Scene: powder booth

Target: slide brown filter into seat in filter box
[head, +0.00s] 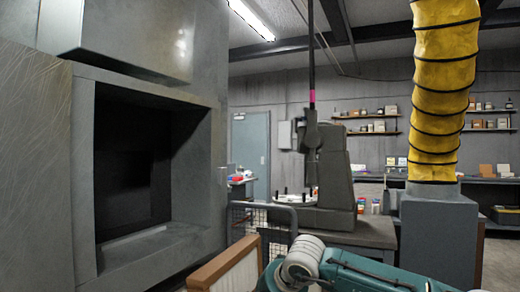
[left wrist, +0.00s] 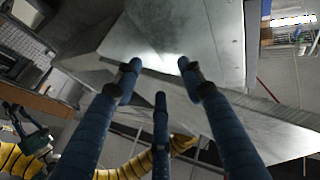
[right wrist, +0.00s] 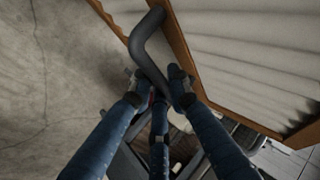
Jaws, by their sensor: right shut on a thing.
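The brown filter (head: 224,264) stands at the bottom of the head view, with a brown frame and cream pleats. The filter box's dark square opening (head: 140,165) is at the left, beyond it. In the right wrist view the filter's pleats (right wrist: 255,65) fill the upper right. My right gripper (right wrist: 158,82) is shut on a dark bent bar (right wrist: 145,45) close beside the filter's frame; I cannot tell what the bar belongs to. My left gripper (left wrist: 158,66) is open and empty before grey metal surfaces, and is outside the head view.
A wire-mesh cart (head: 245,218) with a dark rail is just beyond the filter. A bench (head: 350,232) with a grey machine stands behind. A yellow duct (head: 440,90) drops to a grey cabinet (head: 438,235) at right. Bare floor (right wrist: 50,80) shows in the right wrist view.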

